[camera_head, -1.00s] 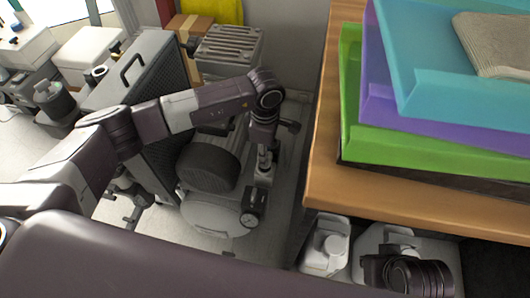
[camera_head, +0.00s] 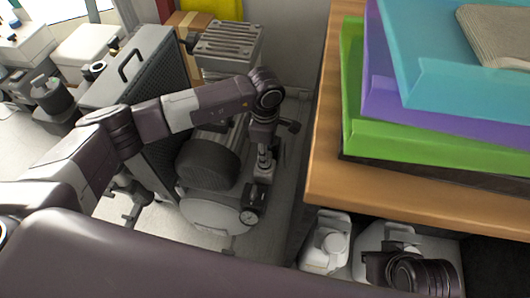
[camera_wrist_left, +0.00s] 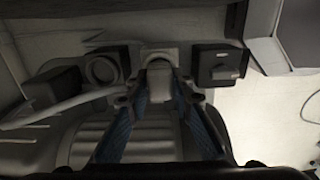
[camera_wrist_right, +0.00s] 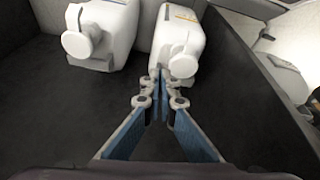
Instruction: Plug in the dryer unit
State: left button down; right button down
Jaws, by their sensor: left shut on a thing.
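My left gripper (camera_wrist_left: 158,90) is shut on a pale plug-like piece (camera_wrist_left: 158,68) in the left wrist view. The piece stands in a row with a round grey socket (camera_wrist_left: 103,69) to its left and a dark square block (camera_wrist_left: 218,67) to its right. Whether it is seated cannot be told. A pale cable (camera_wrist_left: 60,112) runs off to the left. In the head view my left gripper (camera_head: 263,162) points down beside the dark round motor of the compressor (camera_head: 208,164). I cannot tell which part is the dryer unit. My right gripper (camera_wrist_right: 158,88) is shut and empty.
A wooden table (camera_head: 345,190) with stacked coloured trays (camera_head: 420,140) borders the right. White jugs (camera_wrist_right: 100,35) stand under it, close to my right gripper. A louvered panel (camera_head: 155,65) and a ribbed-top unit (camera_head: 228,42) stand behind the compressor.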

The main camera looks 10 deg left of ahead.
pick_arm(q)
jog(key=shift+f+b, duration=0.45)
jog(key=shift+f, duration=0.2)
jog(key=c, duration=1.6)
grip_release()
pick_arm(e)
jog(key=shift+w+a+f+t, duration=0.1)
jog(key=shift+w+f+t, duration=0.1)
jog(key=shift+w, duration=0.15)
jog(key=shift+w+a+f+t, duration=0.1)
jog(key=shift+w+t, duration=0.1)
jog(key=shift+w, duration=0.15)
pick_arm(q)
jog(key=shift+r, duration=0.15)
pick_arm(e)
jog(key=shift+r, duration=0.15)
